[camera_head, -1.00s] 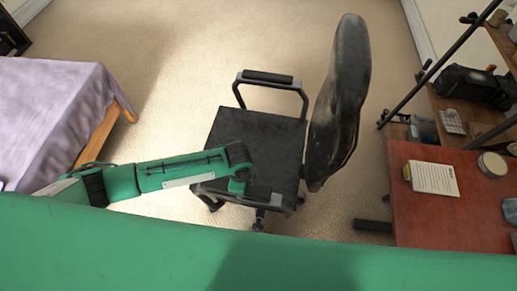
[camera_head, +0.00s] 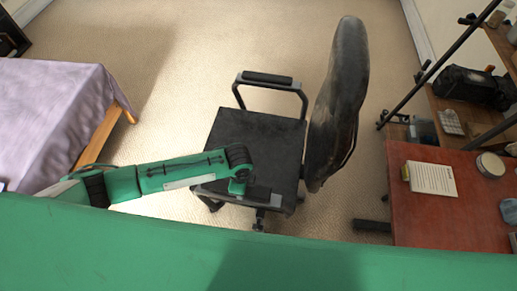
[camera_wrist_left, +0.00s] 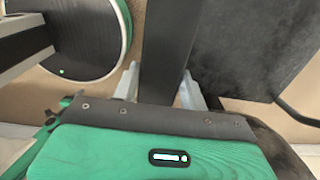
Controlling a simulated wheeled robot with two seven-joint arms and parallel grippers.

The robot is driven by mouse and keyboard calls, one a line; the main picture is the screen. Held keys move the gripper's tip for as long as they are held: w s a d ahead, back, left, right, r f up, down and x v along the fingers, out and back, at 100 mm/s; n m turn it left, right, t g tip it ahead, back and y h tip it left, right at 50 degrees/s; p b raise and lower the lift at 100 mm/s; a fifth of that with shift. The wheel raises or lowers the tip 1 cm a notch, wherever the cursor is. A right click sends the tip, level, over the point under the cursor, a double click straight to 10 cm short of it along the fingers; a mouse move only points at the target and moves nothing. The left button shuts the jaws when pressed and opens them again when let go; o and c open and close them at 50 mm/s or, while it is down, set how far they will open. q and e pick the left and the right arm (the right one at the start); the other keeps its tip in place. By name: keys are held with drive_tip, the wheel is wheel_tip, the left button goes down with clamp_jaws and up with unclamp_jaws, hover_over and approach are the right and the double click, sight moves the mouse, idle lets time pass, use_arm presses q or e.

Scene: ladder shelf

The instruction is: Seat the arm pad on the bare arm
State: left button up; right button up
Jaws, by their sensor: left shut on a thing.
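The black office chair (camera_head: 252,140) stands side-on, its back to the right. Its far arm carries a dark pad (camera_head: 267,77). The near chair arm (camera_head: 212,190) shows as a grey bar along the near edge of the seat, partly hidden by my left arm. My left gripper (camera_head: 240,188) points down at this near arm. In the left wrist view my left gripper (camera_wrist_left: 160,88) is shut on the long dark arm pad (camera_wrist_left: 168,45), which runs away between the fingers. The pad's underside is hidden, so I cannot tell whether it touches the bare arm. My right gripper is out of view.
A bed (camera_head: 50,115) with a lilac cover stands at the left. A red-brown desk (camera_head: 440,215) with a notepad (camera_head: 432,178) is at the right, beside a ladder shelf. Carpet is clear between bed and chair.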

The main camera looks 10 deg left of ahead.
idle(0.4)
use_arm(q)
drive_tip(key=shift+p, duration=0.4)
idle(0.4)
drive_tip(key=shift+f+b, duration=0.5)
drive_tip(key=shift+f, duration=0.6)
idle(0.5)
drive_tip(key=shift+p, duration=0.35)
idle(0.6)
drive_tip(key=shift+f, duration=0.4)
idle(0.8)
drive_tip(key=shift+p, duration=0.3)
idle(0.4)
